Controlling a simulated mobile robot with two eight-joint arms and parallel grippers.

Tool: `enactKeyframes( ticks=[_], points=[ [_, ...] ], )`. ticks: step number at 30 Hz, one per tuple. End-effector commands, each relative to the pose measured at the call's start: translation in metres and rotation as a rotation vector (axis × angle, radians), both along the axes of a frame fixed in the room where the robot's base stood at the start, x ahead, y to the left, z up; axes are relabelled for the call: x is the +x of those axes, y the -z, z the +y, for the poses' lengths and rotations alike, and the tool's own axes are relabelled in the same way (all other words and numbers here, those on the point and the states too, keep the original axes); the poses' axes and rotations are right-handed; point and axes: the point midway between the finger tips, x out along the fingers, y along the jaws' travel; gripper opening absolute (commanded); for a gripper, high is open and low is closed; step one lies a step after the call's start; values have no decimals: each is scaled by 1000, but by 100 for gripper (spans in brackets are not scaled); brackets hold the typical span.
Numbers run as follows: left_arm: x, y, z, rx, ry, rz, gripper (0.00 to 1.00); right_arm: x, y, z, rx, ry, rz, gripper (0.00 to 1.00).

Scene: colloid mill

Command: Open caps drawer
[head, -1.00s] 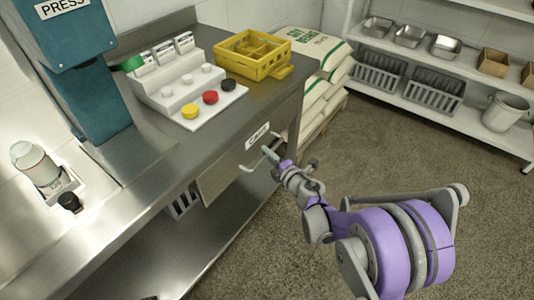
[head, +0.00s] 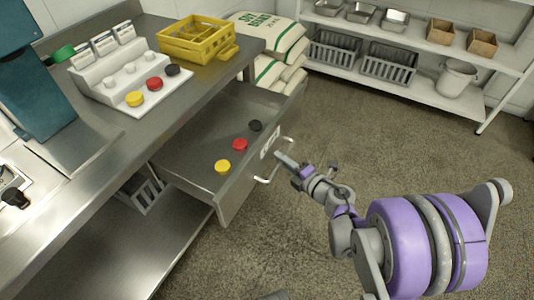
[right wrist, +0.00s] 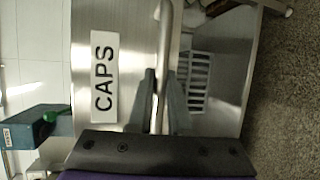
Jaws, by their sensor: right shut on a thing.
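The caps drawer (head: 190,150) is pulled out from under the steel counter. Inside lie a yellow cap (head: 222,167), a red cap (head: 239,144) and a black cap (head: 255,125). Its front carries a CAPS label (right wrist: 103,77) and a bar handle (head: 271,176). My right gripper (head: 280,158) is at the handle. In the right wrist view, the handle (right wrist: 164,60) runs between the two fingers of my right gripper (right wrist: 161,90), which is shut on it. My left gripper is not in view.
On the counter stand a stepped white cap rack (head: 120,75) and a yellow crate (head: 196,40). Sacks (head: 270,45) are stacked beyond the counter. A shelf (head: 420,90) with bins stands at the back right. The floor (head: 300,240) before the drawer is clear.

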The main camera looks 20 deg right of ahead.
Motion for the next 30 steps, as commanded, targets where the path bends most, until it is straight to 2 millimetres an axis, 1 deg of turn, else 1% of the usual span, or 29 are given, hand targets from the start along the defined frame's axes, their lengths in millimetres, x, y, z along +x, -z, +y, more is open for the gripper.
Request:
enactKeyframes(
  ticks=[1,3,7,20,21,25,26,30],
  points=[
    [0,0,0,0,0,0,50,-5,0,-6,-1,5,-1,0],
    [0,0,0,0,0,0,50,-10,0,-10,0,3,0,0],
    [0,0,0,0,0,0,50,-16,0,-14,0,2,0,0],
    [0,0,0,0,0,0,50,-18,0,-15,1,1,0,0],
    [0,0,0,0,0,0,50,-18,0,-15,1,1,0,21],
    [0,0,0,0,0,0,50,-18,0,-15,1,1,0,44],
    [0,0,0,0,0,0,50,-18,0,-15,1,1,0,47],
    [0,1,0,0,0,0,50,-18,0,-15,0,0,0,47]
  ],
)
